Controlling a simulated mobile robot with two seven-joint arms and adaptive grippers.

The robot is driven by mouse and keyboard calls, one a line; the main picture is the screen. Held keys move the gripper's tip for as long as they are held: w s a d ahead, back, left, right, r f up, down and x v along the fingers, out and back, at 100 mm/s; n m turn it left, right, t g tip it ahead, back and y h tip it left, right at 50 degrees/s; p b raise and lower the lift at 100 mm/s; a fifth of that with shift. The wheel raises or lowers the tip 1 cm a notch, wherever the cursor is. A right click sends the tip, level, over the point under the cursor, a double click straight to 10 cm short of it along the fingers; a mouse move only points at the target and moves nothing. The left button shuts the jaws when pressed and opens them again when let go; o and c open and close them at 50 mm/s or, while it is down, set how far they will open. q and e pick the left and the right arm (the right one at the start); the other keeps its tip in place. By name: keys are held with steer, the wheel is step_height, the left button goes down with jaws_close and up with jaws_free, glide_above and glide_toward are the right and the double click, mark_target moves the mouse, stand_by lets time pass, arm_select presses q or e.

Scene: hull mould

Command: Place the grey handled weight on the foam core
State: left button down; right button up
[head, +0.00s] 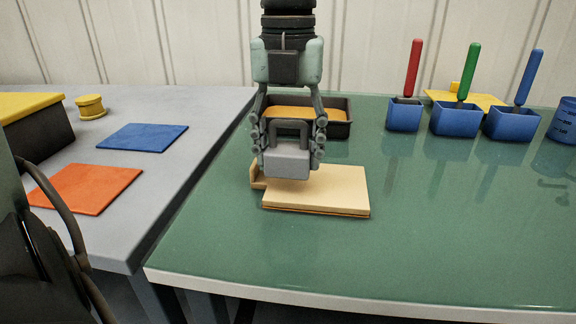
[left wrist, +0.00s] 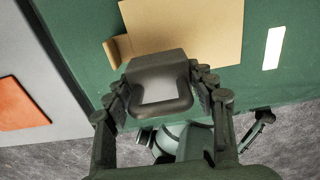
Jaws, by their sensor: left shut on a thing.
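The grey handled weight (head: 287,163) is a block with a dark loop handle on top. My left gripper (head: 290,132) is shut on it, its fingers at both sides of the handle. The foam core (head: 330,188) is a flat tan board on the green table. In the head view the weight hangs over the board's left part; whether it touches is unclear. In the left wrist view, the weight (left wrist: 158,72) between the fingers of the left gripper (left wrist: 162,105) overlaps the near edge of the foam core (left wrist: 195,30).
A dark tray (head: 341,128) with orange-brown filling stands behind the gripper. Blue pots (head: 404,117) with coloured handles stand at the back right. A grey table at left bears an orange mat (head: 85,188) and a blue mat (head: 142,137). The green table's right front is clear.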

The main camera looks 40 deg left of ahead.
mark_target(288, 168)
arm_select(q)
step_height(288, 168, down, 3)
steer(key=shift+f, duration=0.1)
arm_select(e)
steer(key=shift+a+f, duration=0.15)
steer(key=shift+f, duration=0.05)
arm_select(q)
steer(key=shift+f, duration=0.1)
steer(key=c, duration=1)
jaws_free()
steer(key=shift+f, duration=0.1)
steer(key=shift+o, duration=0.8)
arm_select(e)
steer(key=shift+s+d+r, duration=0.2)
steer(key=shift+d+r, duration=0.05)
steer(key=shift+r, duration=0.2)
